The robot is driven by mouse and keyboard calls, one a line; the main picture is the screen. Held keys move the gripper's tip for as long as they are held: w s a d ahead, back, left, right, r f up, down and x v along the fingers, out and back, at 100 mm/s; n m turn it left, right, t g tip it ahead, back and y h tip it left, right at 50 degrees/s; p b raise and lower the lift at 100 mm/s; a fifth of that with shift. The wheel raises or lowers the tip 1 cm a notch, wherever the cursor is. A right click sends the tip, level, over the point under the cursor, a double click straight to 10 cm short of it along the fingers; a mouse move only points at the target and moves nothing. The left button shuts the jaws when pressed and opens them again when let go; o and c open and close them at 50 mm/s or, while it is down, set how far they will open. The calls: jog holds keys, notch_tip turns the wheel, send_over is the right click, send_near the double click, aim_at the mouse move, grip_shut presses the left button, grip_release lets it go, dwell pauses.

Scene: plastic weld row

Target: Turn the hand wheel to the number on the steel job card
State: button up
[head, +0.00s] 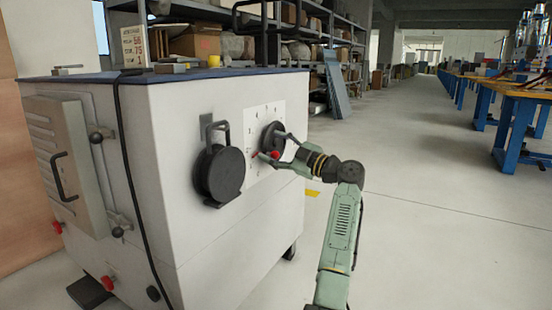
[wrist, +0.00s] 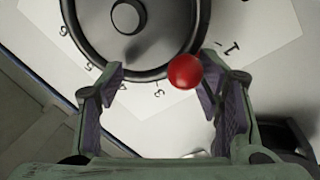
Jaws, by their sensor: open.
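The hand wheel (head: 272,136) is a dark disc on a white number plate (head: 277,107) on the cabinet's front. In the wrist view the wheel (wrist: 105,25) fills the top, with 6, 5, 4, 3 and 1 readable around it. Its red knob (wrist: 185,71) sits between 3 and 1, where a 2 would fall, and hides that spot. My gripper (wrist: 158,88) is open, its fingers either side of the knob, which is closer to the right finger. In the head view my gripper (head: 275,148) is at the wheel. A card (head: 134,46) stands on the cabinet; its small lettering is not safely readable.
A black round part with a handle (head: 219,172) sticks out left of the wheel. A black cable (head: 122,150) hangs down the cabinet (head: 180,240). Shelves stand behind; workbenches (head: 522,105) line the right. The floor (head: 430,220) right of my arm is clear.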

aim_at(277, 125)
jog(key=r, duration=0.6)
jog(key=shift+w+d+r, duration=0.1)
jog(key=shift+d+r, duration=0.15)
jog(key=shift+r, duration=0.05)
jog(key=s+d+r+b, duration=0.1)
jog(key=s+d, duration=0.7)
jog(key=d, duration=0.1)
jog(key=shift+b, duration=0.3)
dwell(0.6)
jog(key=shift+s+r, duration=0.1)
jog(key=shift+c, duration=0.2)
